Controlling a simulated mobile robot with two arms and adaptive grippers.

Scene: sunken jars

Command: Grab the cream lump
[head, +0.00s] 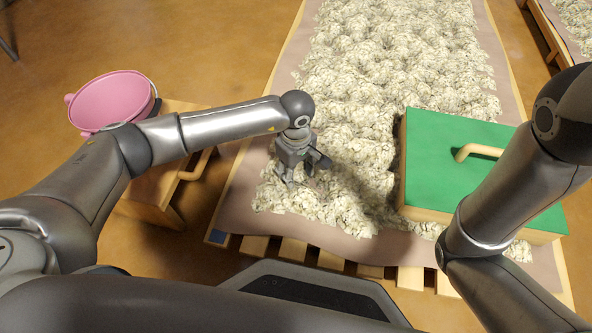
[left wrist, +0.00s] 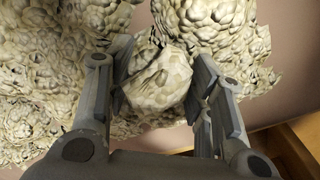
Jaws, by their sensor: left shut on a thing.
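Many cream lumps lie in a thick bed (head: 385,65) on a pinkish cloth in the head view. My left gripper (head: 298,177) points down into the near left edge of this bed. In the left wrist view, one cream lump (left wrist: 160,82) sits between the two fingers of my left gripper (left wrist: 163,72), which is shut on it. Other lumps crowd around it there. In the head view, the gripper itself hides the held lump. My right arm crosses the right side of the head view, but its gripper is not seen.
A green-topped box (head: 440,145) with a wooden handle stands on the bed at the right. The cloth (head: 262,222) lies over a slatted wooden pallet (head: 330,260).

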